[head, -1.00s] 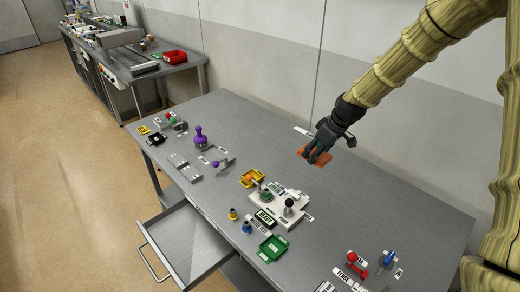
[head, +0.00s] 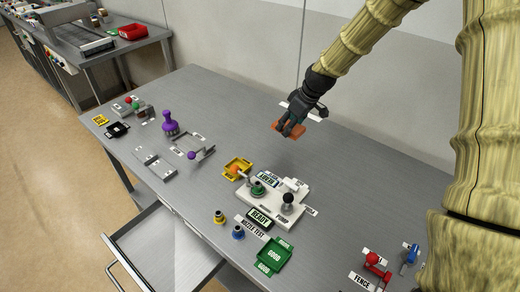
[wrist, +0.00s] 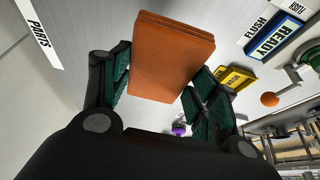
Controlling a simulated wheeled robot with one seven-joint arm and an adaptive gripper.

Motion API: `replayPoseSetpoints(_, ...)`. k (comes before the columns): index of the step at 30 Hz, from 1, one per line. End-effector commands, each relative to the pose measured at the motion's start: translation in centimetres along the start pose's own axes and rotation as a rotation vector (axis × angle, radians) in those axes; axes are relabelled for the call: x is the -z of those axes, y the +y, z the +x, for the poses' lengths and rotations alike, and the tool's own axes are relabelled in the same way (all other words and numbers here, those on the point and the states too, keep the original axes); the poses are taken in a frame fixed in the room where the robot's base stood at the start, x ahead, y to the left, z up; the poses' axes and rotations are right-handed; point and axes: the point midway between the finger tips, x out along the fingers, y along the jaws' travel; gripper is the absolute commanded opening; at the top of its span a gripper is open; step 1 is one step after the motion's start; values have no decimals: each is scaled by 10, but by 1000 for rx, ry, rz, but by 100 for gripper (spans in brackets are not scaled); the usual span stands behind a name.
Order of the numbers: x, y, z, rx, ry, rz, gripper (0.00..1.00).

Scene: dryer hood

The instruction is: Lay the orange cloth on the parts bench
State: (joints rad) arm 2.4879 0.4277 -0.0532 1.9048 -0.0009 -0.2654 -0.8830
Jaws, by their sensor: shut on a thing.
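The orange cloth (head: 297,132) looks like a flat folded pad. My gripper (head: 290,123) is shut on it over the back part of the grey bench top (head: 245,120). In the wrist view the cloth (wrist: 173,55) sits between the two dark green finger pads of my gripper (wrist: 160,85). I cannot tell how far it is above the bench. A white label (wrist: 38,33), seeming to read PORTS or PARTS, lies on the surface to the left in the wrist view. In the head view my gripper partly covers a white label there.
A white pump station (head: 275,205), a yellow tray (head: 238,168) and a green tray (head: 274,254) stand in front of my gripper. Purple-knobbed parts (head: 170,124) are to the left. An open drawer (head: 165,250) juts out in front.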

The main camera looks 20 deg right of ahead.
Motion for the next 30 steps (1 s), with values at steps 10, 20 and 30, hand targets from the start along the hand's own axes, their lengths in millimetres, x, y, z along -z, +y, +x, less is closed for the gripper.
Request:
replayPoseSetpoints(10, -14, -2, 42, 3, -2, -2, 40)
replayPoseSetpoints(20, -22, -1, 57, 2, -1, -2, 40)
replayPoseSetpoints(30, -36, -1, 87, 1, -1, 1, 40)
